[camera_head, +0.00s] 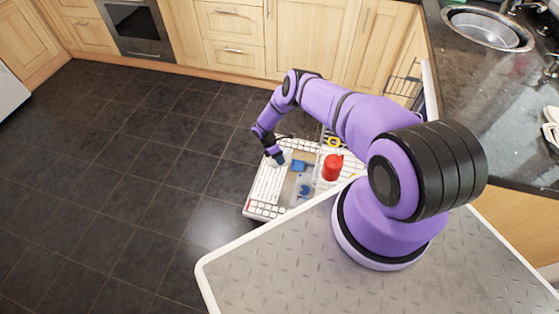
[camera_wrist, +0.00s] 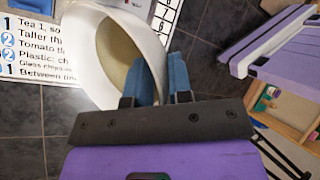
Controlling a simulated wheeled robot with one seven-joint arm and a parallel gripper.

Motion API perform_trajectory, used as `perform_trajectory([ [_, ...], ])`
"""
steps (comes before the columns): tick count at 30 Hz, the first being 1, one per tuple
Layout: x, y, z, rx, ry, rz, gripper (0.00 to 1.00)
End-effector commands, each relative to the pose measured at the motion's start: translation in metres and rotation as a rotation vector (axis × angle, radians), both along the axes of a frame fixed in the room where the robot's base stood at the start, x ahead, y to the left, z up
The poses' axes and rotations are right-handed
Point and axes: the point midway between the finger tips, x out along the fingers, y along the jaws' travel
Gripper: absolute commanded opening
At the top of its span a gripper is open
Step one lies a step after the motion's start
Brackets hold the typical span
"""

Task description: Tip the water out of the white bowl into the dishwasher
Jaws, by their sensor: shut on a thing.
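My gripper (camera_wrist: 158,76) is shut on the rim of the white bowl (camera_wrist: 85,55), one blue finger inside the bowl and one outside. The bowl is tilted, its mouth facing partly toward the wrist camera. Its inside looks yellowish-grey; I cannot tell how much water is in it. In the head view my gripper (camera_head: 276,158) hangs low over the left part of a white, printed panel (camera_head: 262,205), apparently the open dishwasher door. The bowl is small there and mostly hidden by the gripper.
A red cup (camera_head: 332,167), a yellow ring (camera_head: 334,142) and blue pieces (camera_head: 299,166) lie on the panel's right part. A wire rack (camera_head: 403,86) shows at the dark opening behind. Dark tiled floor (camera_head: 130,170) is clear at left. A sink (camera_head: 488,27) is at upper right.

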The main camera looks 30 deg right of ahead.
Motion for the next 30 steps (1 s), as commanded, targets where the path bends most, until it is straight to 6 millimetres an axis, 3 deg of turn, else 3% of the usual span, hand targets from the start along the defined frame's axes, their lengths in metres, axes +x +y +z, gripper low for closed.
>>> perform_trajectory([
  [30, 0.0060, -0.0014, 0.0024, 0.030, 0.119, 0.000, 0.00],
])
